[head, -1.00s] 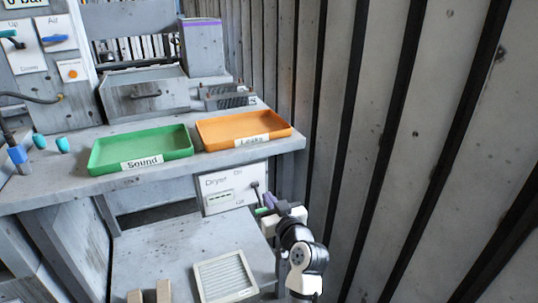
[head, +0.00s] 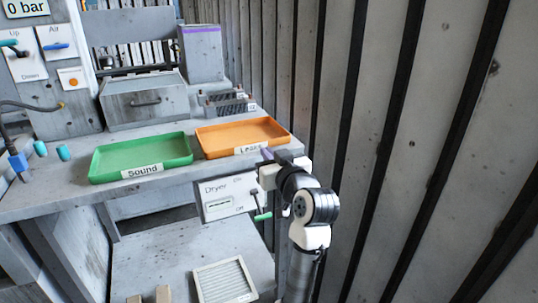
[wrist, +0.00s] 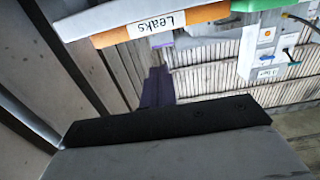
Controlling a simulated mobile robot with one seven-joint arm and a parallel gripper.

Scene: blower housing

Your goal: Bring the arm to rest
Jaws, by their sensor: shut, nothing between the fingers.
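My arm rises at the lower right of the head view, in front of the bench's right end. My gripper (head: 266,155) is beside the front right corner of the orange Leaks tray (head: 232,138), with its purple fingers shut and empty. Whether it touches the tray cannot be told. In the wrist view the dark purple fingers (wrist: 156,88) are together, below the Leaks label (wrist: 170,21).
The Dryer panel (head: 220,196) is on the bench front, its green-handled lever (head: 263,217) pointing down near Off. The green Sound tray (head: 115,160) is left of the Leaks tray. A ribbed wall (head: 420,130) stands on the right. A slatted filter (head: 224,280) lies on the lower shelf.

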